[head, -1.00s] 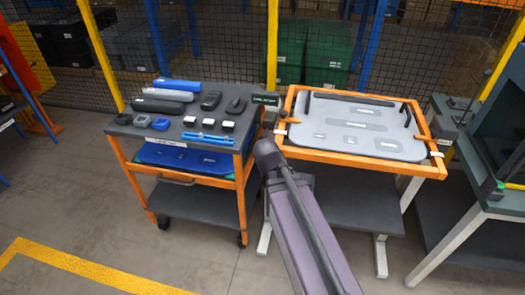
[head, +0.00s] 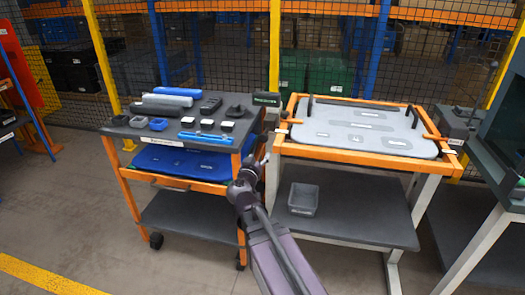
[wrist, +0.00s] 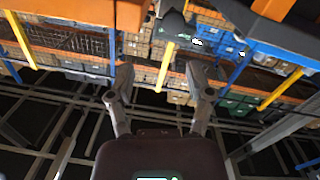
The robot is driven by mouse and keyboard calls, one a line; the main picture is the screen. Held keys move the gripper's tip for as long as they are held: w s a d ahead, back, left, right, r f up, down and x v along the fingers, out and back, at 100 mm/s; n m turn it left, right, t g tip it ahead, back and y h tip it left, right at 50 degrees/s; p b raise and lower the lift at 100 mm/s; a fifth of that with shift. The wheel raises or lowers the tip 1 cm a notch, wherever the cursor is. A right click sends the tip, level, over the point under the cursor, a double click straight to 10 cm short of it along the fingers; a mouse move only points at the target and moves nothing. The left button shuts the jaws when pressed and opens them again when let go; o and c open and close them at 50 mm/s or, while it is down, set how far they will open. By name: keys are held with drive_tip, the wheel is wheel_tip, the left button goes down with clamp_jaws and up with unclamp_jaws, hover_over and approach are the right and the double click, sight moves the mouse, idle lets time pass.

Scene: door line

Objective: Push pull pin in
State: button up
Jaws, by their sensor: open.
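No pull pin can be made out for sure. Small orange bars with white tags sit at the left (head: 284,131) and right (head: 437,138) sides of the orange-framed fixture (head: 360,157), which holds a grey door panel (head: 365,128). My gripper (head: 250,168) is in the gap between the tool cart and the fixture stand, near the fixture's left front corner. In the wrist view my gripper (wrist: 158,80) is open, with nothing between its fingers. Orange parts (wrist: 275,10) cross the top of that view; which parts they are is unclear.
An orange cart (head: 180,187) at left carries blue, grey and black parts. A grey bin (head: 303,199) sits on the dark shelf (head: 345,205) under the fixture. A dark bench (head: 466,125) stands close at right. A mesh fence runs behind. The floor at front left is clear.

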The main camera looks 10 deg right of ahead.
drive_tip(key=shift+w+a+f+n+t+y, duration=0.15)
drive_tip(key=shift+a+n+t+y, duration=0.15)
drive_tip(key=shift+a+t, duration=0.35)
drive_tip(key=shift+a, duration=0.1)
